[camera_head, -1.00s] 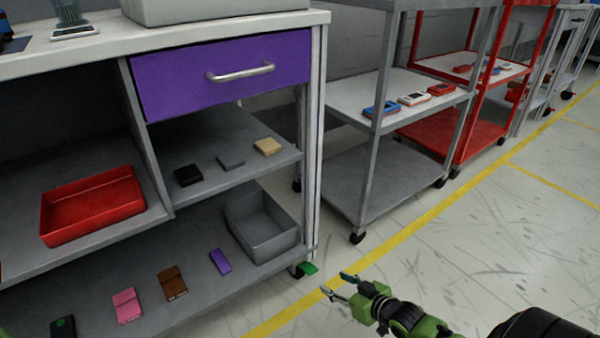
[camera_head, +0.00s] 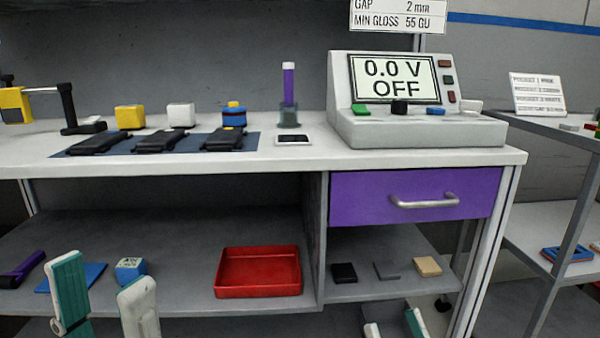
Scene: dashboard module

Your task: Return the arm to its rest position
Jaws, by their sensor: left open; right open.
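My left gripper (camera_head: 104,272) shows at the lower left, its two pale and teal fingers pointing up and spread apart. It is open with nothing between the fingers, in front of the lower shelf. My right gripper (camera_head: 393,322) shows at the bottom edge, right of centre, below the small blocks. Only its fingertips are in the picture; they are apart and empty. The rest of both arms is out of view.
A white workbench (camera_head: 280,158) carries a meter reading 0.0 V OFF (camera_head: 400,80) and several small parts. Below are a shut purple drawer (camera_head: 350,200), a red tray (camera_head: 258,275) and a shelf with small blocks (camera_head: 385,270). A grey cart (camera_head: 560,225) stands at right.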

